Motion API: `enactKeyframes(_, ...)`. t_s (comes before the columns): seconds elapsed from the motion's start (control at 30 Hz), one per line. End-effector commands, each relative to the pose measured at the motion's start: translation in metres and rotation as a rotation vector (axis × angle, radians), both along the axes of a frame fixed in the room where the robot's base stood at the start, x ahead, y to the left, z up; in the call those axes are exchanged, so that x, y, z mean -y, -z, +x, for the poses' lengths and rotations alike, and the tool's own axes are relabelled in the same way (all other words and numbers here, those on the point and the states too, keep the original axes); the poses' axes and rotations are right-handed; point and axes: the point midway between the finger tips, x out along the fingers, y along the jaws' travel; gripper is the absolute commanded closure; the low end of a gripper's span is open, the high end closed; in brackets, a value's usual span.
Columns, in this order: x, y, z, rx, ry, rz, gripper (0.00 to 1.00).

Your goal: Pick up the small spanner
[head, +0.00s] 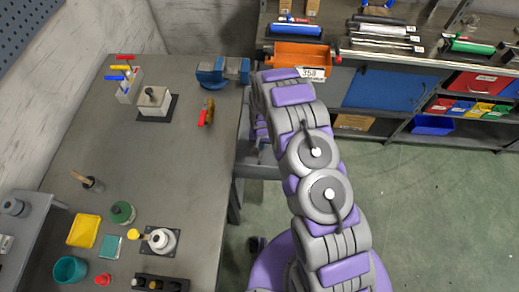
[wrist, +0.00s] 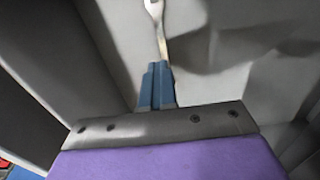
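In the wrist view a slim, pale metal spanner (wrist: 154,10) with a forked head runs from the top edge down to my gripper (wrist: 158,72). The two blue fingers are close together, and the spanner's shaft comes out from between their tips. The lower end of the spanner is hidden by the fingers. A plain grey surface lies behind it; I cannot tell whether the spanner touches it. In the head view my arm reaches away toward the shelving, and its own links hide my gripper and the spanner.
An orange bin (head: 303,55) labelled 358 stands just beyond my arm. A grey workbench (head: 160,190) on the left holds a blue vise (head: 222,72), a red-handled tool (head: 206,112) and small containers. Blue drawers (head: 392,90) stand at the right. The green floor (head: 440,210) is clear.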

Motion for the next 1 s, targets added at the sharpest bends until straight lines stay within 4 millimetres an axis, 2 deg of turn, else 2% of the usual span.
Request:
enactKeyframes(0.03,-0.001,-0.010,0.001,0.002,0.000,0.000,1.00)
enactKeyframes(0.13,-0.003,-0.019,0.002,0.004,-0.001,-0.003,1.00)
enactKeyframes(0.47,-0.004,-0.021,0.001,0.003,-0.001,-0.005,0.99)
enactKeyframes(1.0,-0.004,-0.021,0.001,0.002,-0.001,-0.005,0.47)
